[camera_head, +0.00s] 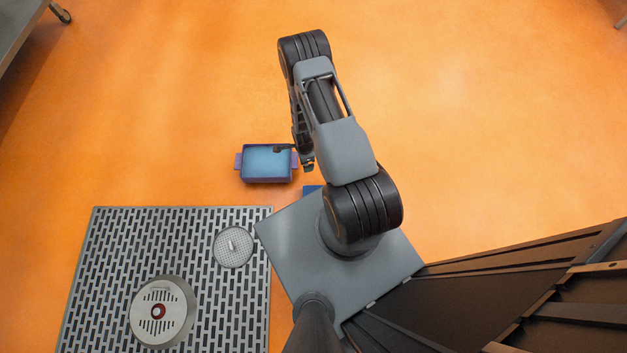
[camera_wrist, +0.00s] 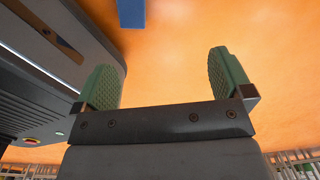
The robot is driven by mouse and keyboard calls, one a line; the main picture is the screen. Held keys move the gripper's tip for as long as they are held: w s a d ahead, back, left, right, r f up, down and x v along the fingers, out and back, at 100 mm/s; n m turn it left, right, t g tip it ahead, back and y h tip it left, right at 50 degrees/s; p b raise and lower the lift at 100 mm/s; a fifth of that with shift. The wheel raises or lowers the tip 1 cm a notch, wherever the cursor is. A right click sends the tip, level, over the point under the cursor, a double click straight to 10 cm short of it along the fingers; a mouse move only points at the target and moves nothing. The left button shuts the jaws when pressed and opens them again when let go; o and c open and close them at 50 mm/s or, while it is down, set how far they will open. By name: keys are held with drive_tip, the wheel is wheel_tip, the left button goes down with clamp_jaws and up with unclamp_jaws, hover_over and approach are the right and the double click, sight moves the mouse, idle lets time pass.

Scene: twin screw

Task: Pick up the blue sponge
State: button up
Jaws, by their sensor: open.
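A blue block, which looks like the blue sponge (camera_head: 312,190), lies on the orange floor in the head view. It is just beyond my grey base plate, which hides part of it. In the wrist view a blue block (camera_wrist: 131,12), seemingly the same sponge, shows at the top edge, cut off by the frame. My gripper (camera_wrist: 166,75) is open, with two green textured fingers apart and only bare floor seen between them. The sponge is beyond the fingertips, nearer the left finger's side, and is not touched. In the head view my arm largely hides the gripper.
A purple-blue tub (camera_head: 239,165) with a light blue inside stands left of my arm. A slotted metal grate (camera_head: 110,240) with a round drain cover (camera_head: 233,247) and a round disc (camera_head: 162,310) lies at lower left. Grey furniture (camera_head: 20,25) stands at top left. Floor at right is clear.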

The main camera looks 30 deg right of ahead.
drive_tip(key=s+f+m+b, duration=0.25)
drive_tip(key=s+f, duration=0.35)
drive_tip(key=f, duration=0.6)
drive_tip(key=b, duration=0.3)
hover_over(312, 187)
drive_tip(key=s, duration=0.2)
drive_tip(key=shift+m, duration=0.25)
drive_tip(key=f, duration=0.4)
drive_tip(key=a+f, duration=0.1)
drive_tip(key=f, duration=0.2)
drive_tip(key=shift+w, duration=0.15)
drive_tip(key=shift+f+b, duration=1.6)
drive_tip(key=shift+f, duration=1.6)
drive_tip(key=c, duration=1)
drive_tip(key=shift+r, duration=0.1)
wheel_tip(312, 187, up, 10)
drive_tip(key=p, duration=0.4)
drive_tip(key=shift+p, duration=0.4)
